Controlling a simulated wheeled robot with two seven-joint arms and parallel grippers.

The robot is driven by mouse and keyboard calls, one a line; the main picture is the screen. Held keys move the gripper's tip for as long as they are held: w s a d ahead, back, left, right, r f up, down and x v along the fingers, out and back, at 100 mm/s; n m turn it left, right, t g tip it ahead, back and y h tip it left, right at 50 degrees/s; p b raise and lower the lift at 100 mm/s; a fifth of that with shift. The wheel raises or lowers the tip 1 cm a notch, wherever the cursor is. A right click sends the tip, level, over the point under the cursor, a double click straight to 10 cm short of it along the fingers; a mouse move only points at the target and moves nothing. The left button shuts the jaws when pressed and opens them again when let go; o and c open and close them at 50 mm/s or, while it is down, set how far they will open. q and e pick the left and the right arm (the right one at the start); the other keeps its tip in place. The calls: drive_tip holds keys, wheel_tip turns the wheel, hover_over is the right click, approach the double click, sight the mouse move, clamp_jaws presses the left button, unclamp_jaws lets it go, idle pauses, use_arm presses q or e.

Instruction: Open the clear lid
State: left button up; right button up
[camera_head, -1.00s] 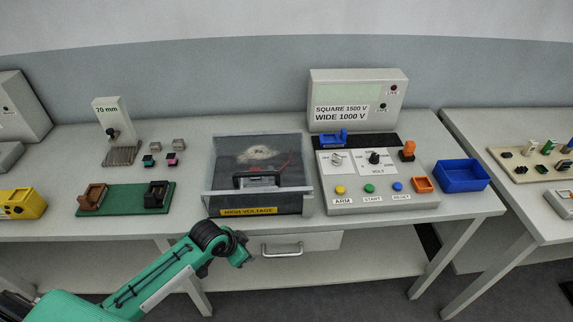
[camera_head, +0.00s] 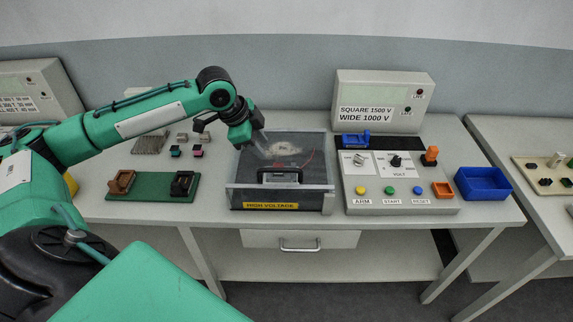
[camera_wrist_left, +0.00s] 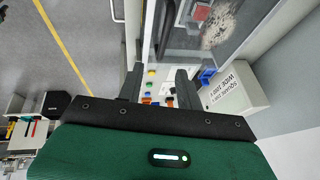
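The clear lid (camera_head: 310,150) lies shut over a grey box with a yellow HIGH VOLTAGE label (camera_head: 271,205) on its front. A black handle-shaped part (camera_head: 278,171) shows at the middle of the box; I cannot tell whether it is on the lid or under it. Any contact with the lid cannot be told. My right gripper is not in view.
A control panel (camera_head: 400,206) with buttons and knobs stands right of the box, with a display unit (camera_head: 382,98) behind it. A blue bin (camera_head: 483,184) is farther right. A green board (camera_head: 152,194) with two connector holders lies to the left. A drawer (camera_head: 300,240) is below.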

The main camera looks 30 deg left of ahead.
sight(281, 169)
use_arm(q)
drive_tip(key=p+x, duration=0.1)
drive_tip(key=x, duration=0.5)
drive_tip(key=p+x, duration=0.2)
drive_tip(key=x, duration=0.4)
drive_tip(key=shift+w+a+r, duration=0.1)
drive_tip(key=shift+w+a, duration=0.1)
clamp_jaws()
